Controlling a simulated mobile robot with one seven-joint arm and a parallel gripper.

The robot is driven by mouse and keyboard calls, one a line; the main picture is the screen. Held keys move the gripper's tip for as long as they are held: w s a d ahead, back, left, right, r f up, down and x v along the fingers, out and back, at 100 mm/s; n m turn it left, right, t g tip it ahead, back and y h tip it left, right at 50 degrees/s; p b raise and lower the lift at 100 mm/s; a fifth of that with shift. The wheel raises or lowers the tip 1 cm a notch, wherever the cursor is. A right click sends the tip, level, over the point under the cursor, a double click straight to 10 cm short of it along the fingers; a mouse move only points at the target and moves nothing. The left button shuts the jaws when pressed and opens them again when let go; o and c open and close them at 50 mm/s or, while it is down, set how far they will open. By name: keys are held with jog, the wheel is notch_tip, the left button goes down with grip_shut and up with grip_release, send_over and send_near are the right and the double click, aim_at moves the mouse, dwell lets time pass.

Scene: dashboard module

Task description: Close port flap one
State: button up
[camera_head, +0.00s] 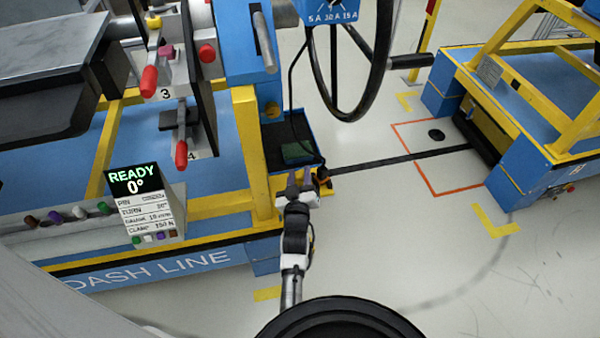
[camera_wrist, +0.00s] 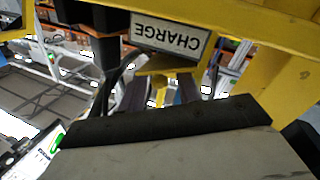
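I cannot make out port flap one in either view. My gripper (camera_head: 301,181) is at the front edge of the blue and yellow dash line stand, beside a small dark tray with a yellow rim (camera_head: 316,171). Its two fingers stand apart with nothing visible between them. The fingers also show in the wrist view (camera_wrist: 160,92), in front of a yellow surface. A white CHARGE label (camera_wrist: 170,37), upside down in the picture, is just beyond them on a dark block below a yellow beam (camera_wrist: 250,30).
A steering wheel (camera_head: 347,60) hangs above and behind my gripper. A black cable (camera_head: 294,90) runs down to the tray. Clamps with red handles (camera_head: 181,153) and a READY 0° display (camera_head: 134,181) are at left. Another blue stand (camera_head: 520,125) is at right.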

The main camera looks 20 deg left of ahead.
jog(key=shift+c, duration=0.2)
grip_shut()
jog(key=shift+w+d+f+m+g+p, duration=0.15)
jog(key=shift+m+p, duration=0.2)
jog(key=shift+m, duration=0.2)
jog(key=shift+w+d+r+m+g+p, duration=0.15)
jog(key=shift+m+p, duration=0.2)
jog(key=shift+m, duration=0.2)
jog(key=shift+d+f+m+g, duration=0.25)
jog(key=shift+f+m+g, duration=0.4)
jog(key=shift+m, duration=0.55)
jog(key=shift+f, duration=0.1)
jog(key=shift+o, duration=0.2)
grip_release()
jog(key=shift+w, duration=0.1)
